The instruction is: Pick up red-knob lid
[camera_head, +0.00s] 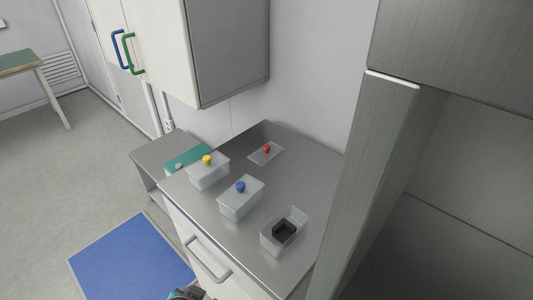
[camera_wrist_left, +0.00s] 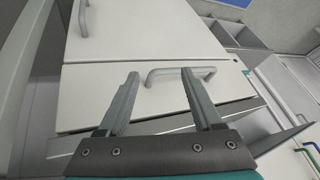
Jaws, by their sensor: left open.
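The red-knob lid (camera_head: 265,153) lies flat on the metal counter (camera_head: 184,191) toward the back, by the wall. It is a clear flat lid with a small red knob. An open clear box (camera_head: 270,242) at the counter's front right holds a dark block (camera_head: 284,230). My left gripper (camera_wrist_left: 160,75) is open and empty in the left wrist view, facing the white drawer front. In the head view only a dark piece of my arm shows at the bottom edge, far from the lid. My right gripper is not seen.
A box with a yellow-knob lid (camera_head: 207,160) and one with a blue-knob lid (camera_head: 240,187) stand left of the open box. A tall metal cabinet (camera_head: 370,180) borders the counter's right side. A wall cupboard hangs at the back left. A drawer handle (camera_head: 207,260) protrudes in front.

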